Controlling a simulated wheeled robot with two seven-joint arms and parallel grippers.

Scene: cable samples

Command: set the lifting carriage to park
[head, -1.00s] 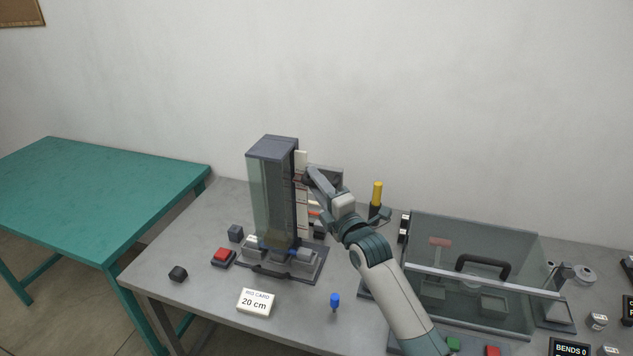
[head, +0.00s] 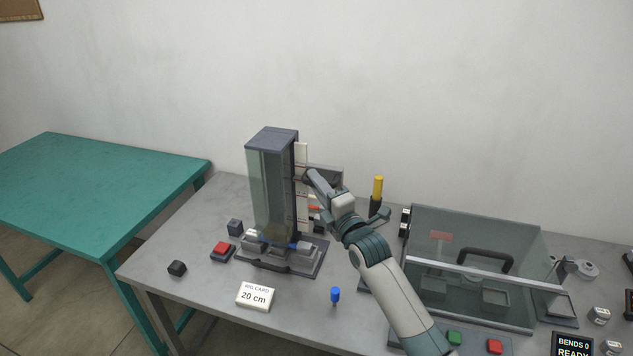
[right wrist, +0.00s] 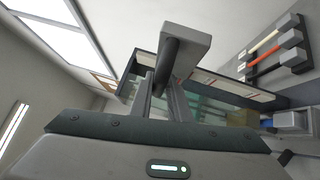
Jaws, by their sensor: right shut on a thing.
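The tall test tower (head: 272,190) stands on the grey table, with a clear front and a pale scale strip (head: 301,160) with red marks on its right side. My right gripper (head: 308,178) is at the upper part of that side, next to the strip. In the right wrist view its fingers (right wrist: 164,88) are shut on a dark round grip below a grey block, which I take for the lifting carriage's handle (right wrist: 185,42). The arm covers this handle in the head view. I cannot read a park mark. My left gripper is not in view.
A yellow-handled tool (head: 377,188) and a clear-lidded case (head: 480,232) stand to the right. A teal table (head: 95,200) is at left.

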